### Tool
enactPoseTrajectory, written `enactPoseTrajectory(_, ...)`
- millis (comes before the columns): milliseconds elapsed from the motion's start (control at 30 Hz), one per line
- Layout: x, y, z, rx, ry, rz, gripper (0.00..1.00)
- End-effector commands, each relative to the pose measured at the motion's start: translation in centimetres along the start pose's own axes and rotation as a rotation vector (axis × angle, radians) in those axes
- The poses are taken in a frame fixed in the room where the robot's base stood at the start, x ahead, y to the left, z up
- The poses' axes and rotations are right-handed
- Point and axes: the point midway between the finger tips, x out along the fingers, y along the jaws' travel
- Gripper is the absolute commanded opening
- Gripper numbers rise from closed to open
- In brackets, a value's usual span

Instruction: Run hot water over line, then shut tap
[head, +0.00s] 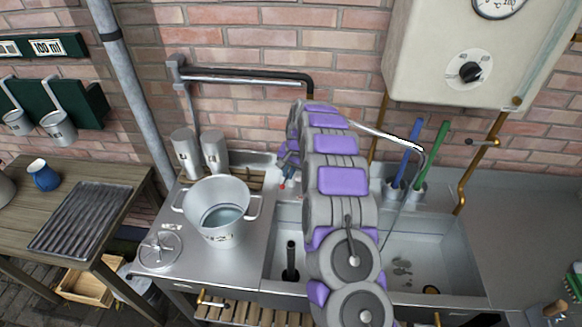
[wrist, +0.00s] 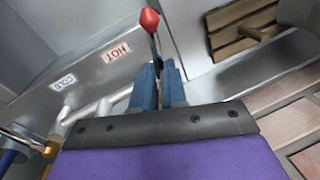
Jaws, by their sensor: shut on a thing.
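My gripper (wrist: 158,88) has its blue fingers closed around a thin lever with a red tip (wrist: 149,20), beside the HOT label (wrist: 116,54) in the wrist view. A COLD label (wrist: 62,83) sits further left. In the head view the red tip (head: 283,186) shows at the back of the sink, left of my arm, with my gripper (head: 286,168) partly hidden. A curved metal spout (head: 395,139) reaches over the right basin. A thin grey streak (head: 394,218) runs down from its end; I cannot tell if it is water or a hose.
A two-handled metal pail (head: 222,233) holding liquid stands on the left drainer beside a round lid (head: 160,250). Two metal cylinders (head: 186,153) stand behind. Blue and green-handled brushes (head: 407,158) stand behind the right basin. A black upright pipe (head: 290,260) stands in the left basin.

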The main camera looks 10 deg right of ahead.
Motion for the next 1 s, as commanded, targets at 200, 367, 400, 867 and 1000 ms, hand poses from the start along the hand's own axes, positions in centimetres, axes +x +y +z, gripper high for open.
enactPoseTrajectory(200, -0.2, -1.1, 0.2, 0.198, 0.035, 0.003, 0.00)
enactPoseTrajectory(367, -0.2, -1.8, 0.1, 0.345, 0.066, 0.003, 0.00)
enactPoseTrajectory(400, -0.1, -2.0, 0.0, 0.383, 0.074, 0.002, 0.00)
enactPoseTrajectory(867, 0.4, -3.8, -1.0, 0.794, 0.159, 0.000, 0.00)
enactPoseTrajectory(1000, 0.6, -4.1, -1.3, 0.895, 0.178, 0.000, 0.00)
